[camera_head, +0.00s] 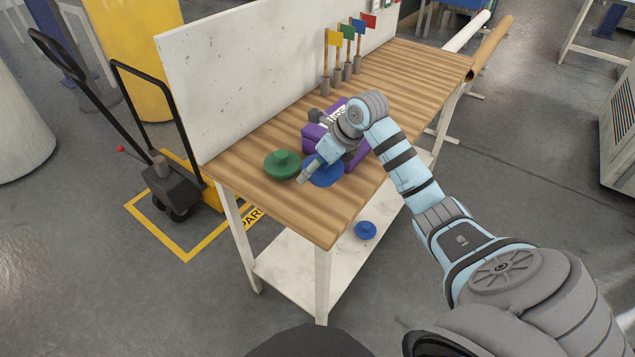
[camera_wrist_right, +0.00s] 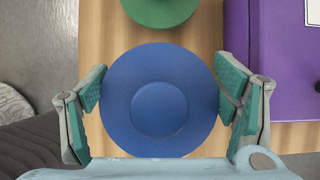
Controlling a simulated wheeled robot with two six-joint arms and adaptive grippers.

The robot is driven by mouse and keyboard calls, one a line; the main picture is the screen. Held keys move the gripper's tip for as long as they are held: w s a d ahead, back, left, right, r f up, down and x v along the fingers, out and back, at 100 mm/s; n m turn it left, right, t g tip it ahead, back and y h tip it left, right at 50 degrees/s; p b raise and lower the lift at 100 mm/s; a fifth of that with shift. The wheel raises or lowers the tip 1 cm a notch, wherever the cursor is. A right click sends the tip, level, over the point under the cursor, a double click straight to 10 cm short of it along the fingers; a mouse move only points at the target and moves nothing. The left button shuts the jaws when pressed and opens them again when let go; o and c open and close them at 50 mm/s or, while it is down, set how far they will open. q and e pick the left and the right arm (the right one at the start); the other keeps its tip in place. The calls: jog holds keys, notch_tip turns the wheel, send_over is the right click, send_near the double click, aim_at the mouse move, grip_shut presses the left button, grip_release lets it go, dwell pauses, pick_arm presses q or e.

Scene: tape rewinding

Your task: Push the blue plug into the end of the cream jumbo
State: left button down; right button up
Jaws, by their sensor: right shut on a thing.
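A round blue plug (camera_head: 322,178) with a raised middle is at the near part of the workbench top, partly hidden by my right gripper (camera_head: 317,168). In the right wrist view the plug (camera_wrist_right: 160,62) sits between the two fingers of my right gripper (camera_wrist_right: 163,95), with a pad against each side of its rim. The gripper is shut on it. I cannot tell whether the plug still touches the bench. A second blue plug (camera_head: 366,230) lies on the lower shelf. A large pale cylinder (camera_head: 22,130) at the far left may be the cream jumbo; its end is not clearly shown. My left gripper is not in view.
A green plug (camera_head: 282,164) lies beside the blue one on the wooden bench (camera_head: 240,187). A purple box (camera_head: 357,160) stands on the other side, with small flags (camera_head: 341,35) behind. A white panel (camera_head: 240,80) edges the bench. A pallet truck (camera_head: 172,180) stands left.

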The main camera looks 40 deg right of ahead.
aim_at(317, 190)
notch_tip(317, 190, down, 5)
jog(key=shift+f, duration=0.1)
jog(key=shift+f, duration=0.2)
jog(key=o, duration=0.8)
jog(key=shift+o, duration=0.2)
jog(key=v, duration=1.4)
jog(key=shift+s+r, duration=0.15)
jog(key=shift+r, duration=0.1)
jog(key=shift+a, duration=0.15)
